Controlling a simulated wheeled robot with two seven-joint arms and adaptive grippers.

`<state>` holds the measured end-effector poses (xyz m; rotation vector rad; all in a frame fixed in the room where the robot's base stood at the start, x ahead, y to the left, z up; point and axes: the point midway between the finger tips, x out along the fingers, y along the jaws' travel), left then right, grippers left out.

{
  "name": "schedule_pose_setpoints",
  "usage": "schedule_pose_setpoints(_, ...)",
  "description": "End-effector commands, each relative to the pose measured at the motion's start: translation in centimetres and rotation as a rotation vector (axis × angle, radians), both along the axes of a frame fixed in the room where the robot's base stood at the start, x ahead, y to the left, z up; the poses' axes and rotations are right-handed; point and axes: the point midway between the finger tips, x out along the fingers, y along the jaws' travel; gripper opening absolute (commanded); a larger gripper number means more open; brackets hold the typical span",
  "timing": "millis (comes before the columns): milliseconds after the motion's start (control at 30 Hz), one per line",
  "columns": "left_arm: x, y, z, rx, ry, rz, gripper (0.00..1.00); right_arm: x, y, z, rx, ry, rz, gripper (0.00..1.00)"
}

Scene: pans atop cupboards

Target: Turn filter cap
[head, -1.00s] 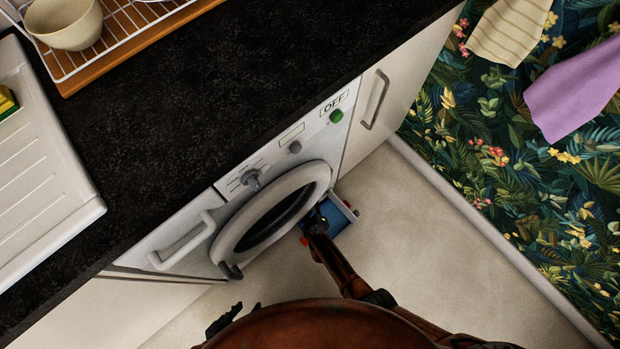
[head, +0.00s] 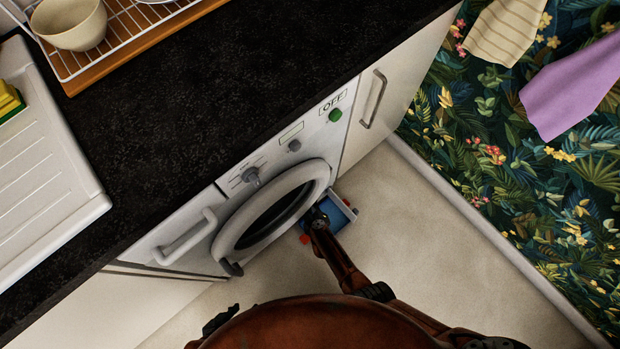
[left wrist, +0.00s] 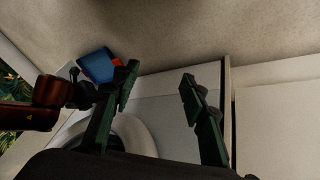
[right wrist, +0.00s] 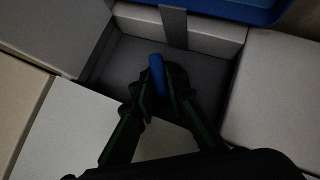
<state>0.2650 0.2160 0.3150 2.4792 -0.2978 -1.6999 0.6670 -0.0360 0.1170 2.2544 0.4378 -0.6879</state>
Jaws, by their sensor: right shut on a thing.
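The filter cap shows as a blue grip piece (right wrist: 158,75) in a dark square recess in the right wrist view. My right gripper (right wrist: 157,92) has its fingers closed around this piece. The gripper hides much of the cap, so its turn angle cannot be told. In the head view my right gripper (head: 316,214) reaches to the low opening at the washing machine's (head: 270,200) lower right corner. My left gripper (left wrist: 158,82) is open and empty, fingers well apart, in front of the machine. Only a dark bit of it (head: 218,320) shows in the head view.
A blue-lined open flap or tray (head: 342,214) with red bits sticks out beside my right gripper. The round door (head: 228,235) is close to my right arm. The black worktop (head: 200,110) overhangs the machine. The floor (head: 420,260) to the right is clear.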

Motion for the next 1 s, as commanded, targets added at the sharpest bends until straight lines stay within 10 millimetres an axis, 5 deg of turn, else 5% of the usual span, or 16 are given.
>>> schedule_pose_setpoints(400,-3.0,2.5,3.5,0.070,0.146,-0.016,0.40,0.4,-0.2,0.5,0.188,0.139,0.007,0.00)
schedule_pose_setpoints(1000,-3.3,2.6,3.4,0.074,0.156,-0.017,0.40,0.5,-0.6,0.2,0.416,0.304,0.002,0.00)
